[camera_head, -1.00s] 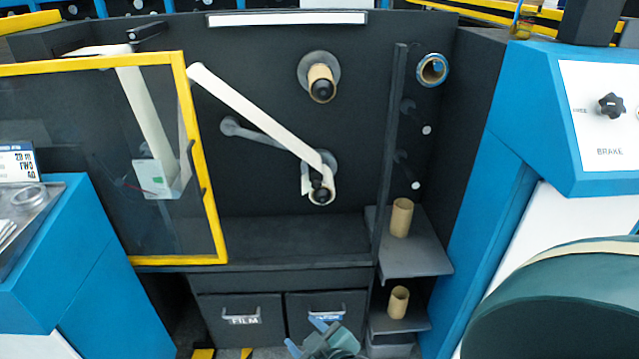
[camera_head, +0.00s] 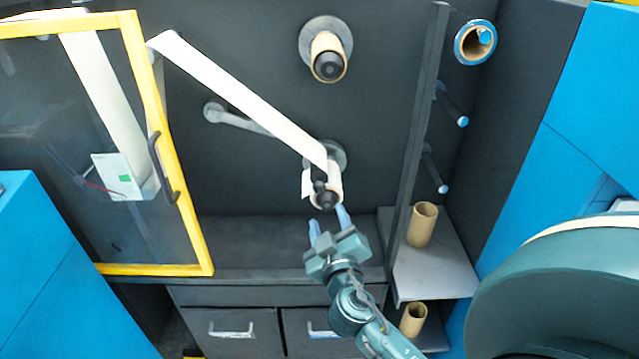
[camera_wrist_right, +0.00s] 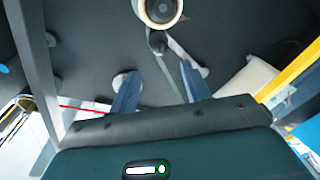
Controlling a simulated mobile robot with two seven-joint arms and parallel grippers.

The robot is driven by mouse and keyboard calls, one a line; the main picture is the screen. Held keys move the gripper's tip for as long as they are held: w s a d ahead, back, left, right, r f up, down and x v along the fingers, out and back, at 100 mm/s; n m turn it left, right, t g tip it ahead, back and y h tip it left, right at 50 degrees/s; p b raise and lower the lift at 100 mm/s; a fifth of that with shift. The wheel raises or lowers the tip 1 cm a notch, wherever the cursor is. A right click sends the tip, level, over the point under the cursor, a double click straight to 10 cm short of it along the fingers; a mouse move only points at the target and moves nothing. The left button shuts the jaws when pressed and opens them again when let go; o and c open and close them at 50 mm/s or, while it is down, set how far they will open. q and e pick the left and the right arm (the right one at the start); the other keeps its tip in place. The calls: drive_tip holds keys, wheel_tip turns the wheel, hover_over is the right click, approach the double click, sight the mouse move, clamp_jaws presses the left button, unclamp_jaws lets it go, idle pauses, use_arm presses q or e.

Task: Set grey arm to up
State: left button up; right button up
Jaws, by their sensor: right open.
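The grey arm (camera_head: 243,120) is a slim bar on the dark back panel. It slants up and left from the lower spindle to a round end, and the white web strip (camera_head: 245,95) partly hides it. The lower spindle has a small roll with a black knob (camera_head: 326,199) at its front. My right gripper (camera_head: 329,222) is open and empty, its blue fingertips just below this knob in the picture. Whether they touch it I cannot tell. The open fingers also show in the right wrist view (camera_wrist_right: 160,88). My left gripper is not in view.
An upper spindle carries a brown core (camera_head: 327,50). A yellow-framed clear door (camera_head: 190,235) stands at left. A dark post (camera_head: 412,130) and a shelf with a cardboard core (camera_head: 422,224) stand at right. Drawers (camera_head: 230,325) lie below.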

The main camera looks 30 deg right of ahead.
sight(320, 192)
drive_tip(key=p+x, duration=0.1)
drive_tip(key=x, duration=1)
drive_tip(key=shift+w+d, duration=0.1)
drive_tip(key=shift+w, duration=0.2)
drive_tip(key=shift+f, duration=0.1)
clamp_jaws()
